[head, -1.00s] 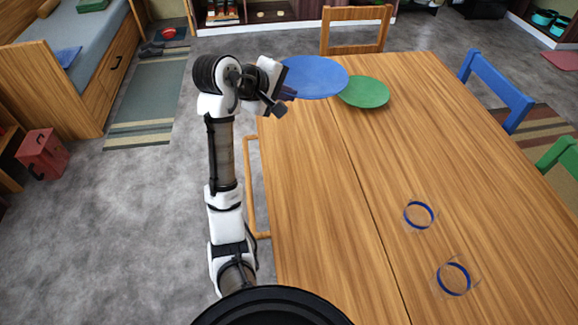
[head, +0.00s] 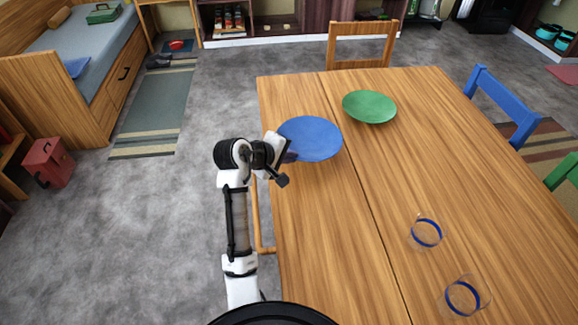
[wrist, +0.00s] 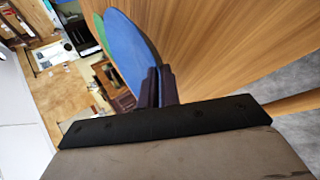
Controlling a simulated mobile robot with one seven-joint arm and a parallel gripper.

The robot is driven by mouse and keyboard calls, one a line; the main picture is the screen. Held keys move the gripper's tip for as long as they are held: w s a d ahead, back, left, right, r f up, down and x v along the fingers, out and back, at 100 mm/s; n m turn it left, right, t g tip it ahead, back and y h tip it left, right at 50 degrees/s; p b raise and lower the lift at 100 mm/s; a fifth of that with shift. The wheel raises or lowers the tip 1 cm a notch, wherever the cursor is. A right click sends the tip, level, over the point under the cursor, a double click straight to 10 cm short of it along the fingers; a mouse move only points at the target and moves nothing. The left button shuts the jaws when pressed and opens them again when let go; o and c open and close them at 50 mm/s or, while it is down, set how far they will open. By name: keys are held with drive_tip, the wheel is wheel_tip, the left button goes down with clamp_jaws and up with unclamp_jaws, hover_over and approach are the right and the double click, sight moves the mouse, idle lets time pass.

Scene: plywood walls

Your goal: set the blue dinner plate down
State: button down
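The blue dinner plate (head: 313,139) is over the left part of the wooden table (head: 340,215), near its left edge. My gripper (head: 288,155) is at the plate's left rim, with its fingers shut on that rim. In the wrist view the fingers (wrist: 157,86) meet the near edge of the blue plate (wrist: 132,50). The plate looks roughly level and close to the tabletop; I cannot tell whether it touches it.
A green plate (head: 369,106) lies on the table behind and right of the blue one, apart from it. Two clear glasses with blue bands (head: 426,233) (head: 464,296) stand at the front right. Wooden (head: 361,45) and blue (head: 502,105) chairs border the table. The middle is clear.

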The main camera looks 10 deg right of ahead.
drive_tip(key=shift+f, duration=2.2)
drive_tip(key=c, duration=1.6)
unclamp_jaws()
drive_tip(key=b+v, duration=0.1)
drive_tip(key=v, duration=1.1)
